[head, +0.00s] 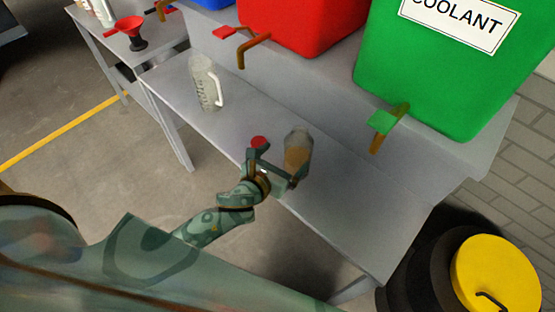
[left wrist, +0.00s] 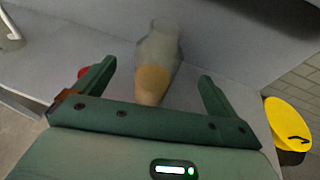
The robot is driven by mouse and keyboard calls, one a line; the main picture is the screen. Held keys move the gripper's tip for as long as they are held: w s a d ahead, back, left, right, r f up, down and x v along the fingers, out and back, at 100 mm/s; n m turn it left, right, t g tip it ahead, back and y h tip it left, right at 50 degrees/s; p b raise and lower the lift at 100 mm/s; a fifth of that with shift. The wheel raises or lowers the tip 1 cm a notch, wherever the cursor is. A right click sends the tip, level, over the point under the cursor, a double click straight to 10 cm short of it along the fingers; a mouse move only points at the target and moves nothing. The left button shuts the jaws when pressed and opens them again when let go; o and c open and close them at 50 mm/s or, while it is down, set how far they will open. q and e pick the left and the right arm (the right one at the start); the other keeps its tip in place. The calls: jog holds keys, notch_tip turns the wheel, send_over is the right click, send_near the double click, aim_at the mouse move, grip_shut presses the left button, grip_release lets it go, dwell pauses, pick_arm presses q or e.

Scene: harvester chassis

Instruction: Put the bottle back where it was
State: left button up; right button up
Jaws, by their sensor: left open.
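The bottle (head: 298,150) is see-through grey with amber contents, at the front edge of the grey bench (head: 330,215). In the left wrist view the bottle (left wrist: 156,65) shows between the two fingers, with gaps on both sides. Its near end is partly hidden behind the palm of the gripper. My left gripper (head: 274,170) is open, its fingers (left wrist: 156,80) on either side of the bottle, not closed on it. I cannot tell whether the bottle stands quite upright. My right gripper is not in view.
A red round cap (head: 259,142) is close beside one finger. A clear jug (head: 206,83) stands farther left on the bench. Red (head: 300,22) and green (head: 440,65) tanks with taps stand behind. A yellow-topped black drum (head: 497,272) is at right. The bench's right part is clear.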

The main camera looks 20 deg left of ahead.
pick_arm(q)
jog(key=s+a+f+n+g+y, duration=0.1)
jog(key=s+a+f+n+g, duration=0.1)
jog(key=s+f+n, duration=0.45)
jog(key=s+a+f+n+g, duration=0.2)
jog(key=s+f+n+g, duration=0.15)
jog(key=f, duration=0.65)
jog(key=s+a+f+n+g+y, duration=0.1)
jog(key=s+a+f+n, duration=0.1)
jog(key=s+f+n, duration=0.5)
jog(key=s+a+f+n+g, duration=0.1)
jog(key=s+f+n, duration=0.3)
jog(key=s, duration=0.4)
jog(key=s+f+n+g, duration=0.3)
jog(key=s+f+n, duration=0.2)
jog(key=s+n, duration=0.2)
jog(key=s+a+f+n+g, duration=0.1)
jog(key=s+f+n+g, duration=0.2)
jog(key=s+n, duration=0.3)
jog(key=s+f, duration=0.1)
jog(key=s, duration=0.2)
jog(key=shift+a+f, duration=0.35)
